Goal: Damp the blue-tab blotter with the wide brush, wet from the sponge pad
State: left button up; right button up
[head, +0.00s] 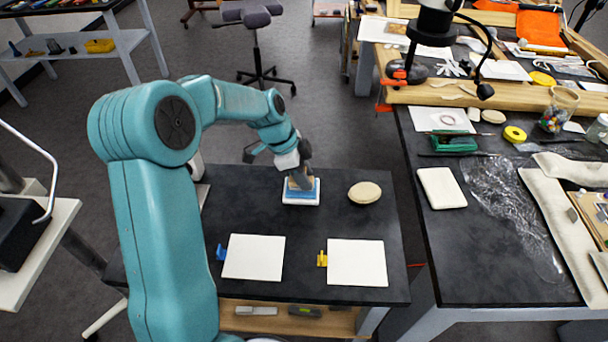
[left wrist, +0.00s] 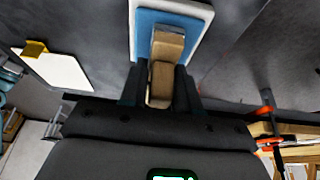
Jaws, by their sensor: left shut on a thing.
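My left gripper (head: 303,163) is shut on the wide brush (head: 299,184), and in the left wrist view the brush's wooden handle (left wrist: 161,75) stands between the fingers. The brush head is at the sponge pad (head: 314,191), a blue pad in a white tray, also in the left wrist view (left wrist: 192,28). Whether the bristles press on it I cannot tell. The blue-tab blotter (head: 253,258) lies flat at the front left of the dark table, its blue tab (head: 221,252) at its left edge. My right gripper is not in view.
A second white blotter (head: 357,263) with a yellow tab (head: 322,259) lies to the right of the blue-tab one. A beige oval thing (head: 365,192) lies right of the sponge pad. A cluttered dark bench (head: 478,260) stands at the right.

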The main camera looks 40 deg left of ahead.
pick_arm(q)
jog(key=shift+f, duration=0.1)
dwell(0.5)
jog(key=shift+r+p, duration=2.1)
jog(key=shift+r, duration=1.5)
